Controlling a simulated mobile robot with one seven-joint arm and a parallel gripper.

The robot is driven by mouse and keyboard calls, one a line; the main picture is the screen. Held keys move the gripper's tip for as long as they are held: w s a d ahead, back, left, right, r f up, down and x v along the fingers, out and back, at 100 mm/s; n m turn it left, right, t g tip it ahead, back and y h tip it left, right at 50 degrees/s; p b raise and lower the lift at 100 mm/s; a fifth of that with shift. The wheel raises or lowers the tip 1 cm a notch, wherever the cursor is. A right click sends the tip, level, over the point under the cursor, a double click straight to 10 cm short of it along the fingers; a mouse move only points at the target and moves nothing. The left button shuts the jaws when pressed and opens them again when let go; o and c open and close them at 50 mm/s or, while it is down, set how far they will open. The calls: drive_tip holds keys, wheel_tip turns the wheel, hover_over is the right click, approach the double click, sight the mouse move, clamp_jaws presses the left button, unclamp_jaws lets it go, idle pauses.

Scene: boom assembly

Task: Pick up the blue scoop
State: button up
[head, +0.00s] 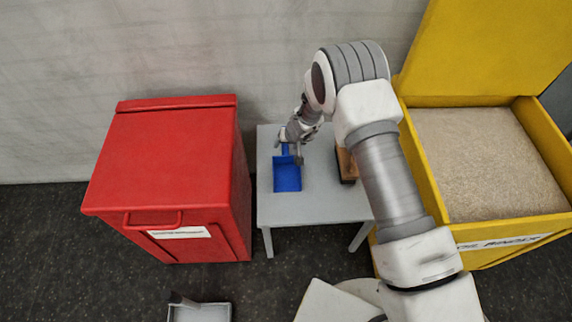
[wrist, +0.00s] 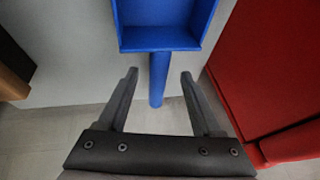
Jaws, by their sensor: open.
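The blue scoop (head: 287,178) lies on the small grey table in the head view, its tray toward the table's front and its handle toward the wall. In the wrist view the scoop's tray (wrist: 165,38) is at the top and its round handle (wrist: 158,80) points down between my fingers. My gripper (wrist: 159,74) is open, one finger on each side of the handle, with gaps on both sides. In the head view my gripper (head: 291,156) is over the handle and partly hides it. I cannot tell the height between fingers and handle.
The grey table (head: 310,207) also holds a brown wooden object (head: 346,166), partly hidden by my arm. A closed red bin (head: 165,180) stands left of the table. An open yellow bin (head: 546,125) with grainy fill stands right. A grey tray-like object (head: 200,312) is at the bottom edge.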

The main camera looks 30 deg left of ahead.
sight(286, 146)
drive_tip(key=shift+x, duration=1.75)
drive_tip(key=shift+d, duration=0.1)
clamp_jaws()
